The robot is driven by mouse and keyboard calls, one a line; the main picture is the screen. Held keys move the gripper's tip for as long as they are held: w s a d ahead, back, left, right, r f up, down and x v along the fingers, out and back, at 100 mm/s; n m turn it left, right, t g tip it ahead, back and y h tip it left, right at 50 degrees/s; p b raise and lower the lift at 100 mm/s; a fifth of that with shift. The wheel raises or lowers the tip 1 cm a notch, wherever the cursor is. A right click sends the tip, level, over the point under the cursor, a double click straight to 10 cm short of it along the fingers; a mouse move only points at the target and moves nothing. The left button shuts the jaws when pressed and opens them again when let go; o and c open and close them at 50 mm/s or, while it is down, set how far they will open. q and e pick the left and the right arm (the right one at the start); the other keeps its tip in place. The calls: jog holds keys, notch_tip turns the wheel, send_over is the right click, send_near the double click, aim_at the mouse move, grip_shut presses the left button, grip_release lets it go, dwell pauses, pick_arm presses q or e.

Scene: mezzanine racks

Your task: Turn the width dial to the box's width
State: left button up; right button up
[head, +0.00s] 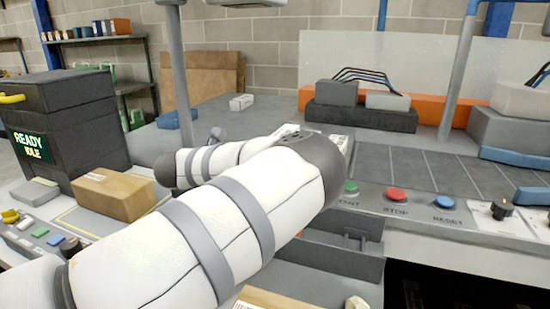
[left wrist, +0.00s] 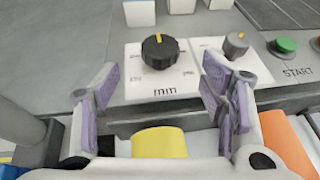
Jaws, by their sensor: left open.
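The dial (left wrist: 160,50) marked "mm" shows in the left wrist view as a black round knob on a white plate. Its yellow pointer line points up. My left gripper (left wrist: 157,88) is open. Its purple-padded fingers stand apart on either side of the dial's plate, short of the knob, with nothing between them. In the head view my left arm crosses the middle and hides this dial and the fingertips. A brown cardboard box (head: 113,196) with a white label sits on the left bench. My right gripper is not in view.
A smaller grey knob (left wrist: 237,44) stands right of the dial, then the green START button (left wrist: 284,46). Red STOP (head: 396,195) and blue RESET (head: 444,203) buttons follow, then another black knob (head: 502,209). A dark cabinet screen (head: 28,146) reads "READY IDLE".

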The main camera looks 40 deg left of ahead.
pick_arm(q)
jog(key=x, duration=0.3)
jog(key=b+x, duration=0.1)
jog(key=x, duration=0.6)
jog(key=shift+f, duration=0.4)
jog(key=shift+w+a, duration=0.1)
jog(key=shift+w, duration=0.35)
jog(key=shift+r, duration=0.15)
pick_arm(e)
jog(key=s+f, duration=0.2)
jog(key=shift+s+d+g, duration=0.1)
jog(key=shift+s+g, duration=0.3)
pick_arm(q)
jog(key=c, duration=1.1)
